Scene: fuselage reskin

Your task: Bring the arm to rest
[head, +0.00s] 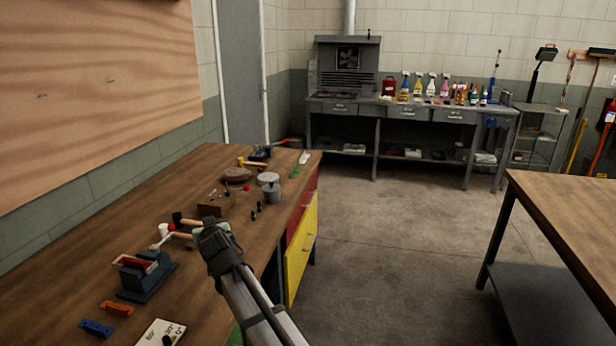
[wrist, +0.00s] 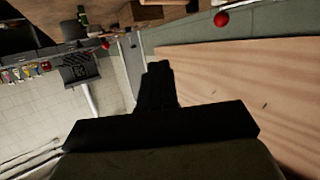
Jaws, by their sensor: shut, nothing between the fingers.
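My arm reaches up from the bottom of the head view, and my gripper (head: 207,222) is over the right part of the wooden workbench (head: 215,165). In the wrist view my gripper (wrist: 158,70) shows as dark fingers pressed together, with nothing between them. The wrist view is tilted and shows the wood wall panel (wrist: 240,85) and the far bench upside down. Whether the fingertips touch anything on the bench cannot be told.
A blue vise-like tool (head: 148,275), a wooden block (head: 212,206), a grey canister (head: 269,186) and small tools lie on the bench. A second table (head: 570,205) stands at right. A bench with bottles (head: 400,112) is at the back. The floor (head: 400,250) between is clear.

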